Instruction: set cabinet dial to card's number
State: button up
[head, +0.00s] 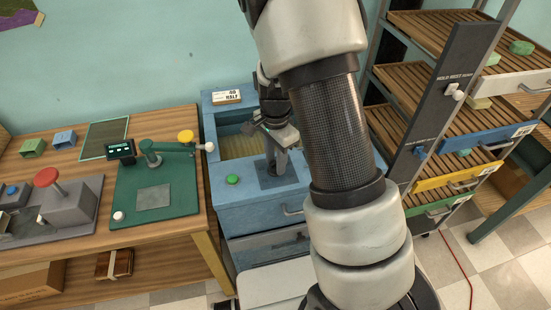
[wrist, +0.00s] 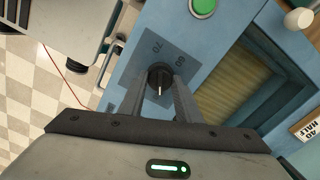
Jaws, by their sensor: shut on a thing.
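The blue cabinet (head: 262,217) stands in the middle of the head view, with a grey dial plate (head: 290,178) on its top. In the wrist view the black dial (wrist: 159,77) sits on this plate (wrist: 140,62), which is printed with a 70 and what looks like an 80 or 60. A white pointer mark on the dial points down toward my gripper's palm. My gripper (wrist: 161,80) is shut on the dial, one finger on each side; the fingers hide part of the plate.
A green button (head: 232,180) is left of the dial plate. Behind it is an open basin (head: 238,142). A wooden bench (head: 88,226) with a green fixture (head: 155,190) is at left; a drawer rack (head: 455,130) is at right. My arm hides the cabinet's right side.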

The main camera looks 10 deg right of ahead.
dwell(0.3)
jog(key=o, duration=1.1)
jog(key=shift+c, duration=0.2)
jog(key=shift+r, duration=0.1)
notch_tip(320, 180, up, 17)
jog(key=p, duration=0.1)
jog(key=shift+r, duration=0.15)
